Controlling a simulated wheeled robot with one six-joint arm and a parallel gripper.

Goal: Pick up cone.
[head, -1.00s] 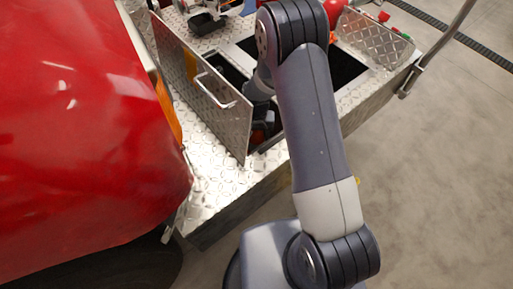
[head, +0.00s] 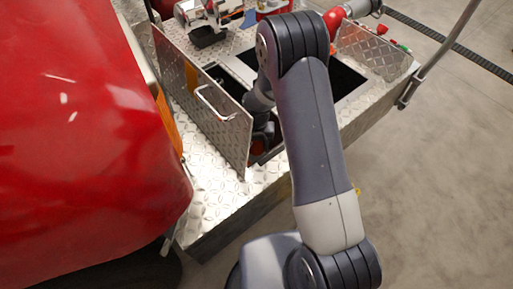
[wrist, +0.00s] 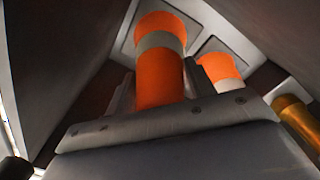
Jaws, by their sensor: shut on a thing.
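An orange cone (wrist: 160,76) with a pale band stands up between the jaws of my gripper (wrist: 160,88) in the wrist view. My gripper is shut on this cone, inside a compartment of the bumper. A second orange cone (wrist: 220,68) with a white band is just behind and to the right of the held one. In the head view my wrist reaches down into the open compartment (head: 222,76). The gripper's fingers and the held cone are mostly hidden there by the arm and the raised lid.
A raised diamond-plate lid (head: 205,105) with a handle stands left of my arm. A second lid (head: 372,50) is open at the right. A brass-coloured cylinder (wrist: 297,120) lies at the right in the wrist view. Compartment walls are close around the gripper.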

